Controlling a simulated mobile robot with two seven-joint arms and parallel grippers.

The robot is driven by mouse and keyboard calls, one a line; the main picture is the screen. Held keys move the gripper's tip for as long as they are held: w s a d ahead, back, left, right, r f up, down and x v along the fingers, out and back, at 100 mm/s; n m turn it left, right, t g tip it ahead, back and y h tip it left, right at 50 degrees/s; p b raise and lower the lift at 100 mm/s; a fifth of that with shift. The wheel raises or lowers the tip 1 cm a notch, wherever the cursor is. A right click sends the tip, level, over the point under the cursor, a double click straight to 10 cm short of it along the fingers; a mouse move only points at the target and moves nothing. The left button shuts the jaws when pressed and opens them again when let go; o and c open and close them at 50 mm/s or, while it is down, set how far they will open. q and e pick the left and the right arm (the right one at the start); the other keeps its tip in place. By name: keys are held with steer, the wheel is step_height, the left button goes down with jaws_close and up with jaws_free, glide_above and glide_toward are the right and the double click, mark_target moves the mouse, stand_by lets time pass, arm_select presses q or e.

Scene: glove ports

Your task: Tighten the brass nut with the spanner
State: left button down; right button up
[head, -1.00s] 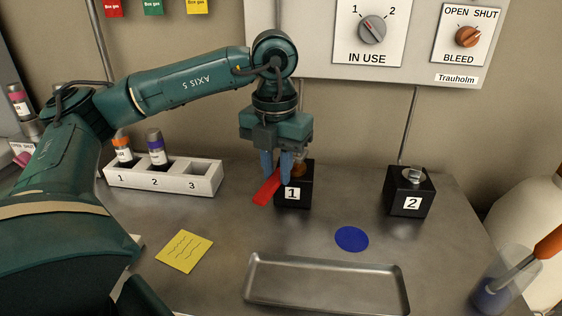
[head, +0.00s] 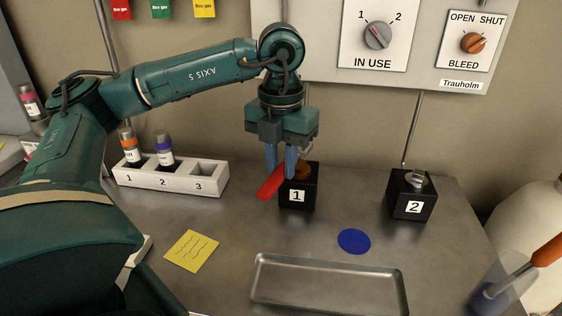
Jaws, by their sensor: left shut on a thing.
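My left gripper (head: 280,174) points down and is shut on the red-handled spanner (head: 270,184), just left of block 1. The brass nut (head: 302,171) is on top of the black block labelled 1 (head: 307,197), partly hidden behind a finger. The spanner's head is hidden by the fingers and block, so I cannot tell whether it sits around the nut. Block 2 (head: 410,207), to the right, carries a silver-coloured nut (head: 416,179). My right gripper is not in view.
A white rack (head: 190,183) holds an orange-capped and a purple-capped vial; slot 3 is empty. A metal tray (head: 330,263), blue disc (head: 354,241) and yellow note (head: 191,250) lie in front. A clear cup with an orange-handled tool (head: 547,250) stands at right.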

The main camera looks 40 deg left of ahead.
arm_select(q)
steer(key=shift+r+p, duration=1.1)
steer(key=shift+r, duration=0.7)
steer(key=shift+s, duration=0.1)
